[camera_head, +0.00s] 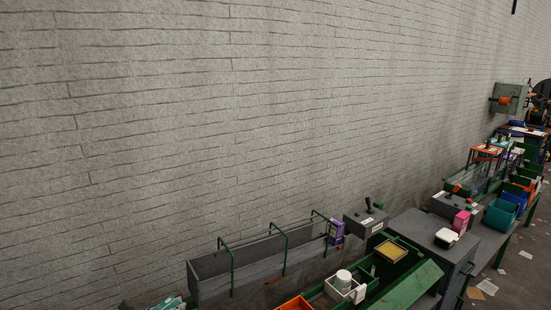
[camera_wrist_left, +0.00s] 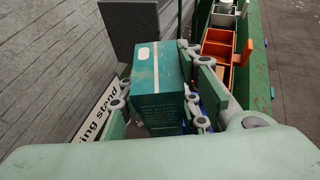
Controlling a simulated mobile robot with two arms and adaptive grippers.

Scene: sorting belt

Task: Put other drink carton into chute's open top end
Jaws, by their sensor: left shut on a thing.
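My left gripper (camera_wrist_left: 160,100) is shut on a teal drink carton (camera_wrist_left: 157,80) with a pale stripe and a white spot on top. The pads press its two sides, and its lower end is hidden. At the bottom left edge of the head view a teal and pale patch (camera_head: 168,303) is cut off, too little to identify. A purple carton (camera_head: 336,230) stands at the right end of a long grey trough (camera_head: 210,266) with green hoops. I cannot tell for certain which part is the chute's open top. My right gripper is not in view.
A grey panel (camera_wrist_left: 131,28) stands just beyond the held carton. Orange bins (camera_wrist_left: 217,46) lie to its right, inside a green edge. In the head view, a white container (camera_head: 345,287), a control box (camera_head: 365,222) and a grey cabinet (camera_head: 428,236) stand right of the trough.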

